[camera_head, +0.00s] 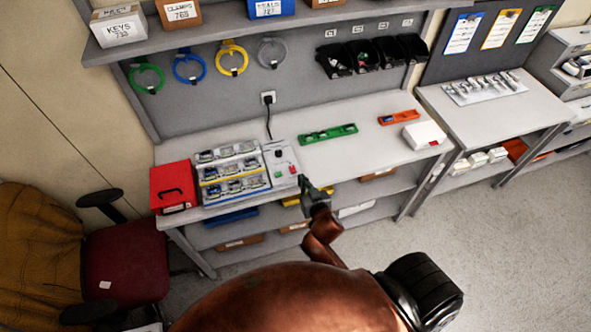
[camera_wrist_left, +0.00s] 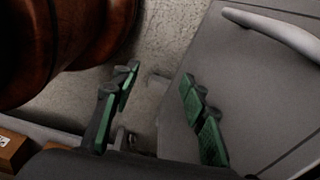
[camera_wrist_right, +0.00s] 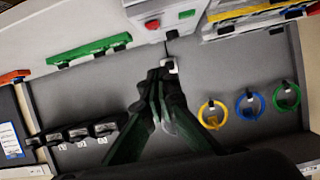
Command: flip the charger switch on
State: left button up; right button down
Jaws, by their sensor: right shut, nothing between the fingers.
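The charger is a pale grey unit (camera_head: 280,157) at the right end of the charging rack on the bench. A small red part and a small green part show on its face; which one is the switch is too small to tell. It also shows at the top of the right wrist view (camera_wrist_right: 169,10). My right gripper (camera_head: 303,181) is shut and empty, near the bench's front edge beside the charger's lower right corner. Its closed fingers also show in the right wrist view (camera_wrist_right: 163,74). My left gripper (camera_wrist_left: 158,92) is open and empty, away from the bench.
The rack (camera_head: 231,174) holds several devices left of the charger, with a red box (camera_head: 173,187) beyond it. A black cord runs up to a wall socket (camera_head: 268,97). A green tray (camera_head: 328,133) lies to the right. A red chair (camera_head: 124,262) stands at left.

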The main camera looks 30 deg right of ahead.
jog(key=shift+w+r, duration=0.1)
jog(key=p, duration=0.1)
send_over(295, 177)
notch_tip(295, 177, down, 3)
jog(key=shift+f, duration=0.15)
notch_tip(295, 177, down, 3)
jog(key=shift+r, duration=0.2)
jog(key=shift+f, duration=0.85)
